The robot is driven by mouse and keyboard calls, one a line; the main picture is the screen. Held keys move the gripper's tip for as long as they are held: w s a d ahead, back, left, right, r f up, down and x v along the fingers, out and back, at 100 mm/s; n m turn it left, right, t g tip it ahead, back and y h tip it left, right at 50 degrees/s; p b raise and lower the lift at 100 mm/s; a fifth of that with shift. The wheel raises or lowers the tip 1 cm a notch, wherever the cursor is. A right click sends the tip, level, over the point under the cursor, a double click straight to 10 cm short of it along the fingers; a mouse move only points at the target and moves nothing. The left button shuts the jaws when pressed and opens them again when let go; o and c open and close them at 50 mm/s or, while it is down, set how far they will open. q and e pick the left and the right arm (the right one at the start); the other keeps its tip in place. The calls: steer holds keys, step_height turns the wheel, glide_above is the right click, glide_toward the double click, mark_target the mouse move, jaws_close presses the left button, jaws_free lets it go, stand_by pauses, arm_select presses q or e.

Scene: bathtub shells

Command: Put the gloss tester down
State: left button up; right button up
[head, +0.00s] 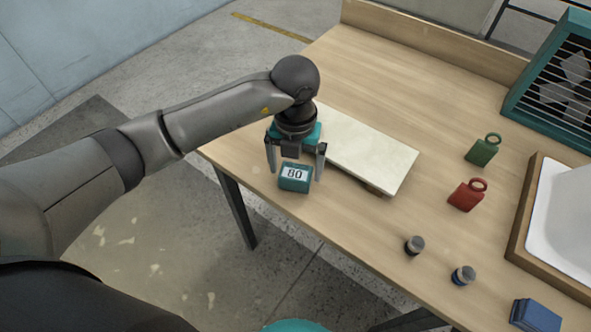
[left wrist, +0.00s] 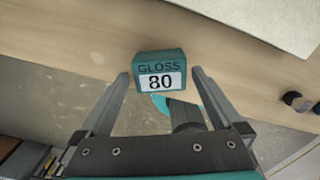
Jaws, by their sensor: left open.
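The gloss tester (head: 295,178) is a small teal block with a white display reading 80. It stands on the wooden table (head: 330,68) near the front left edge, beside the pale panel. In the left wrist view the gloss tester (left wrist: 160,72) sits between and just beyond my open fingertips. My left gripper (head: 296,165) is open, with a finger on each side of the tester and a visible gap. In the left wrist view my left gripper (left wrist: 160,75) shows the same gap on both sides. My right gripper is not in view.
A pale flat panel (head: 365,148) lies right of my left gripper.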

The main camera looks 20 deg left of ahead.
mark_target(296, 172)
arm_select(q)
step_height(296, 172, up, 10)
steer(key=p, duration=0.1)
steer(key=shift+f, duration=0.25)
